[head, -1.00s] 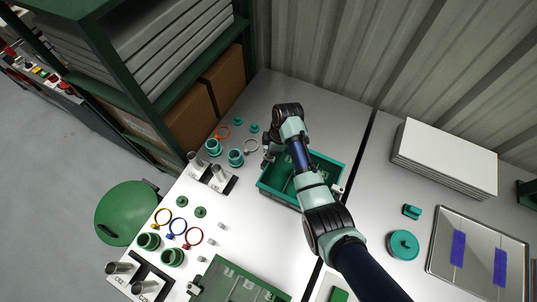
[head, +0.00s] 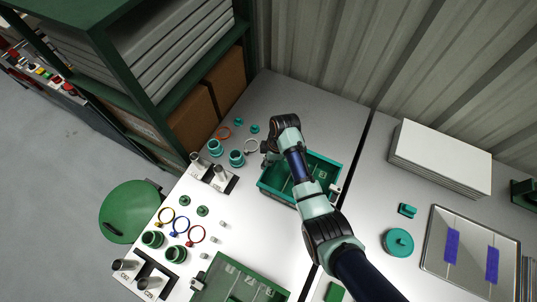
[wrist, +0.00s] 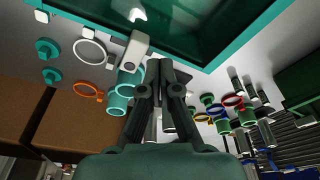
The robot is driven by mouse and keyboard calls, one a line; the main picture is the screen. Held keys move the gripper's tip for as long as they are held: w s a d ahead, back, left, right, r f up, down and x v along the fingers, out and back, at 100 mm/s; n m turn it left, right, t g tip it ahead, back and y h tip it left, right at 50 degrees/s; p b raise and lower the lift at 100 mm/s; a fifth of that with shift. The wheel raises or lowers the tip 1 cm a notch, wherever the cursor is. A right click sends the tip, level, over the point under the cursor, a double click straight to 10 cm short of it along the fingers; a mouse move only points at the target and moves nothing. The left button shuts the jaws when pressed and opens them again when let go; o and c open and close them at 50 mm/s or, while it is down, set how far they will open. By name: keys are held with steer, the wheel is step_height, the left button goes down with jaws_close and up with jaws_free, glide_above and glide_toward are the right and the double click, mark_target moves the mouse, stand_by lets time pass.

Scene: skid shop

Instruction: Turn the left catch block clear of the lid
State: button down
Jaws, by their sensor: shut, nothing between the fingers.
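The teal box (head: 340,165) stands on the white bench under my arm, and its dark green inside shows. A pale grey block (wrist: 135,50), which looks like the left catch block, sits at the box's rim in the wrist view. A similar light block (head: 336,188) is on the box's right side. My gripper (wrist: 160,66) is shut and empty, its tips just beside the grey block; I cannot tell whether they touch. In the head view my gripper (head: 267,153) is at the box's left end, partly hidden by my wrist. A bright reflection on the box suggests a clear lid.
Teal cups (head: 237,158), an orange ring (head: 224,133) and a pale ring (head: 251,146) lie left of the box. Dark stands with grey posts (head: 218,172) are close by. A green tray (head: 240,283) is in front. Cardboard boxes (head: 190,125) fill the shelf behind.

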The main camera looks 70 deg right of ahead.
stand_by(0.3)
steer(key=shift+f+b, duration=0.6)
steer(key=shift+f, duration=0.25)
